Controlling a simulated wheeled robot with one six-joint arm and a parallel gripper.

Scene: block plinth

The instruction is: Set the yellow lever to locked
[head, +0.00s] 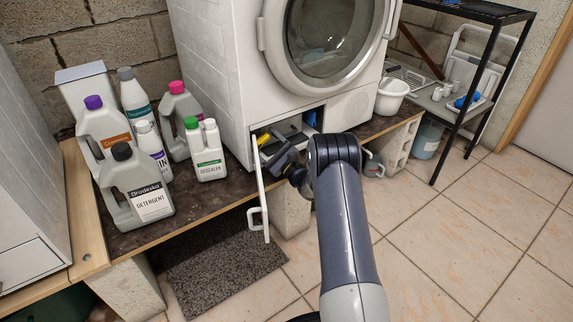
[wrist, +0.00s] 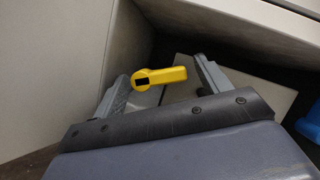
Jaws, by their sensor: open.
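The yellow lever (wrist: 160,76) shows in the wrist view with its round hub at the left and its handle pointing right, tilted slightly up. It sits between the two fingers of my gripper (wrist: 163,82), which is open, with a gap visible near the handle's right end. The hub is very close to the left finger; I cannot tell if they touch. In the head view the lever (head: 264,140) is a small yellow patch inside the low opening of the white machine (head: 222,70). My gripper (head: 279,152) is at that opening, partly hidden by my arm.
An open white flap (head: 261,205) hangs left of my gripper. Several bottles, including a descaler bottle (head: 206,155), stand left on the dark plinth top (head: 180,212). A white bucket (head: 391,96) stands right of the machine. The tiled floor in front is clear.

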